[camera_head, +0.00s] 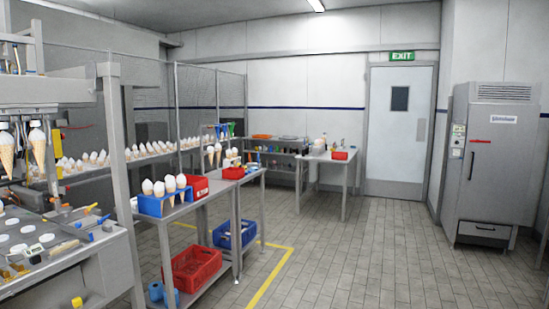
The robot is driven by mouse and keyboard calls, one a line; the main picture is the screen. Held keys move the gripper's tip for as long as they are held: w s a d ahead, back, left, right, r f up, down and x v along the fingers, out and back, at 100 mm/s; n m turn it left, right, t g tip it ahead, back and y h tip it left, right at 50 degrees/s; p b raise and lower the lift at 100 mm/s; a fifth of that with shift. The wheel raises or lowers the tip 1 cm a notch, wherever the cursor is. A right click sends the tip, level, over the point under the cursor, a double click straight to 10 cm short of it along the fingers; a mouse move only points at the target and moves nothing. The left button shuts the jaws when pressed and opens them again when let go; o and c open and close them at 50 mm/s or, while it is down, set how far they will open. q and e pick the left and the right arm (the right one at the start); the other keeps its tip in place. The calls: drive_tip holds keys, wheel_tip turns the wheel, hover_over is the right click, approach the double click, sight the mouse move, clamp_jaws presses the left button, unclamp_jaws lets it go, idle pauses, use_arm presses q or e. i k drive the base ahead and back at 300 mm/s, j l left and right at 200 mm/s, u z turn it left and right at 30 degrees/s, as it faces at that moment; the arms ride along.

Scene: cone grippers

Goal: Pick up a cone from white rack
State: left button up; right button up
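Several cones with white tops stand in a blue rack (151,207) on the near metal table. Two more cones (218,153) show farther back, near the second table; what holds them is too small to tell. Long rows of cones (96,158) stand along the line on the left, and a few cones (37,146) hang in the machine at the left edge. I cannot make out a clearly white rack. Neither of my grippers is in view.
A red bin (195,188) sits beside the blue rack. A red crate (194,268) and a blue crate (234,236) lie on lower shelves. A grey cabinet (492,155) stands right, near a door (400,125). The tiled floor (350,250) is clear in the middle.

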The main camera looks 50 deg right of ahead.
sight(229, 152)
drive_tip(key=z, duration=1.45)
drive_tip(key=i+l+z, duration=0.25)
drive_tip(key=i, duration=0.8)
drive_tip(key=i+z, duration=0.25)
drive_tip(key=i, duration=2.75)
